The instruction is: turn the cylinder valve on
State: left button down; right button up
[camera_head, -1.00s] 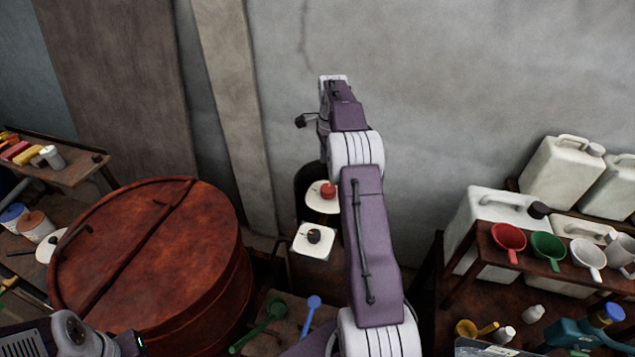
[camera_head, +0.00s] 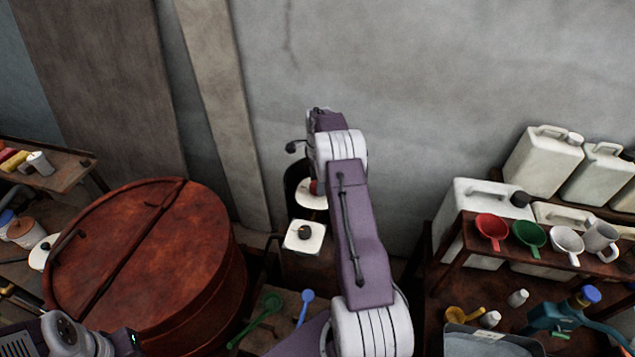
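A dark upright cylinder (camera_head: 291,182) stands against the wall, just left of my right forearm. Its valve cannot be made out; the cylinder's upper end is behind my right wrist. My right arm reaches up and away from me, and the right gripper (camera_head: 300,149) is at its far end, in front of the wall and close above the cylinder. Its fingers are mostly hidden by my own arm, so I cannot tell their opening or any contact. Part of my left arm shows at the bottom left; its fingers are out of view.
A big rust-red vat (camera_head: 150,260) fills the left. A white plate with a black knob (camera_head: 304,236) sits before the cylinder, with a red knob (camera_head: 313,188) half hidden behind my arm. Green (camera_head: 258,318) and blue (camera_head: 305,305) ladles lie nearer. Jugs (camera_head: 545,160) stand right.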

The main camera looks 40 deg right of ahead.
jog(key=shift+c, duration=0.7)
jog(key=shift+n, duration=0.3)
jog(key=n, duration=0.2)
jog(key=shift+n, duration=0.3)
jog(key=n, duration=1)
jog(key=shift+y, duration=0.3)
jog(key=n, duration=0.4)
jog(key=shift+n, duration=0.3)
